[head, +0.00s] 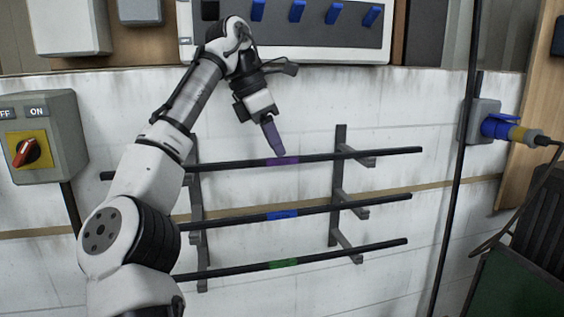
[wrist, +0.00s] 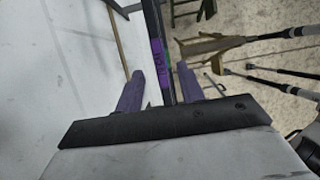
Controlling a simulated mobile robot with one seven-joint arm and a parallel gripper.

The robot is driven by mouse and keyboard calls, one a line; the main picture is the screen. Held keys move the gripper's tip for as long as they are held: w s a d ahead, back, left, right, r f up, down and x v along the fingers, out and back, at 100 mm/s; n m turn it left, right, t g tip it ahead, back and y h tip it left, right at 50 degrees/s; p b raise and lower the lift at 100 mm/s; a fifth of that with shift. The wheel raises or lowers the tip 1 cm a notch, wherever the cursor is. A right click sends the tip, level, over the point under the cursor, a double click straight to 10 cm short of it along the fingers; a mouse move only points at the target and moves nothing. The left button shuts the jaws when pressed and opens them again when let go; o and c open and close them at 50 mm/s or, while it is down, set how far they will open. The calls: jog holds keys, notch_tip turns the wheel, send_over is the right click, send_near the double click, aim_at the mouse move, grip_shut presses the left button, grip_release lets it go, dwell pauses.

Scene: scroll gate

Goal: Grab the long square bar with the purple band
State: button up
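The long black square bar with the purple band (head: 283,160) lies across the top arms of the wall rack. In the wrist view its purple band (wrist: 158,53) shows ahead, lined up with the gap between my fingers. My gripper (head: 279,151) points down at the band from above, with its tips very close to the bar. In the wrist view my gripper (wrist: 162,75) is open, with one purple finger on either side of the gap and nothing gripped. I cannot tell whether the fingertips touch the bar.
A bar with a blue band (head: 282,215) and one with a green band (head: 284,263) lie below on the rack (head: 338,185). A switch box (head: 40,140) is at left. A blue plug (head: 497,126) and a vertical pole (head: 460,160) are at right.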

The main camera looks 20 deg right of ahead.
aim_at(282, 161)
jog(key=shift+x, duration=1.1)
grip_shut()
dwell(0.7)
